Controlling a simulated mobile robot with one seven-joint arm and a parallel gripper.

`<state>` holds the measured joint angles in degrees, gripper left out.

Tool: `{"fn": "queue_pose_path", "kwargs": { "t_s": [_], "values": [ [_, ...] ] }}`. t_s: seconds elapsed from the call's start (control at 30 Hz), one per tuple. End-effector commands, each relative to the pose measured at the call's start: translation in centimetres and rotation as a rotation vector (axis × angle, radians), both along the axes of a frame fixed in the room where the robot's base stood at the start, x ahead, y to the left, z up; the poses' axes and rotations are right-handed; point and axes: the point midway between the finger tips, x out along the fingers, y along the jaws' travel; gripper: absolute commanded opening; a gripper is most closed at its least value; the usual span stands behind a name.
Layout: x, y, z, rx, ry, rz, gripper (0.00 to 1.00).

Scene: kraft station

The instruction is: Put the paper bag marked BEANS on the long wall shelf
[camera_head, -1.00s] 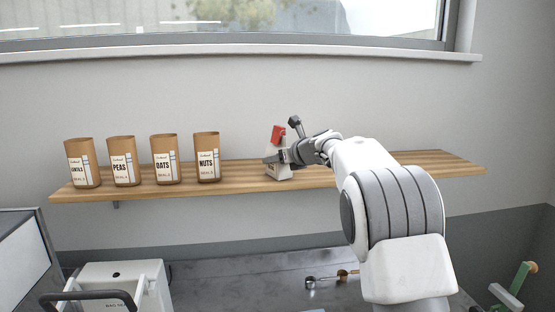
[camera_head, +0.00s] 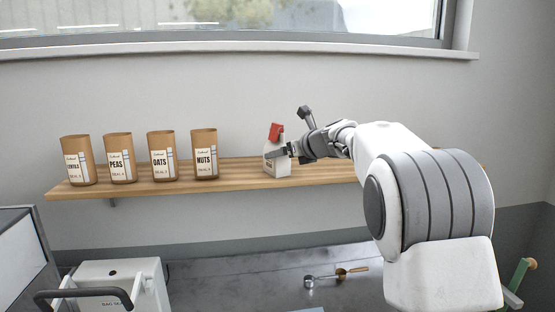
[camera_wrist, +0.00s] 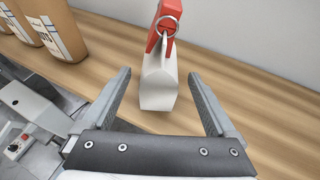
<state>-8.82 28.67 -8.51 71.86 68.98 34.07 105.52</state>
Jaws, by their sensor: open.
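A white paper bag (camera_head: 274,165) with a folded top and a red clip (camera_head: 276,132) stands upright on the long wooden wall shelf (camera_head: 325,171). The small dark label on its front is too small to read. In the wrist view the bag (camera_wrist: 159,88) rests on the shelf boards, with the red clip (camera_wrist: 160,28) and its ring on top. My gripper (camera_head: 286,153) is open at the bag's right side in the head view. In the wrist view my gripper (camera_wrist: 160,74) has one finger on each side of the bag, with gaps visible on both sides.
Several brown bags stand left on the shelf, including PEAS (camera_head: 120,158), OATS (camera_head: 163,157) and NUTS (camera_head: 205,156). Below are a grey worktop (camera_head: 235,280) with metal scoops (camera_head: 335,274) and a white machine (camera_head: 120,275). The window sill (camera_head: 235,50) is above.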

Motion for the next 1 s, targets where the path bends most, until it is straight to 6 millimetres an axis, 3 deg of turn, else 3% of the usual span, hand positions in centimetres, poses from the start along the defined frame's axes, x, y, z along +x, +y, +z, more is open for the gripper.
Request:
{"fn": "queue_pose_path", "kwargs": {
  "t_s": [0.33,0.83,0.93,1.0],
  "values": [
    [-4.4,-2.9,2.1,0.001,-0.001,0.001,0.92],
    [-6.2,-3.7,2.7,-0.035,-0.011,0.018,0.92],
    [-8.5,-4.0,2.9,-0.155,-0.052,0.076,0.92],
    [-11.2,-4.4,2.7,-0.291,-0.097,0.146,0.92]
  ]
}}
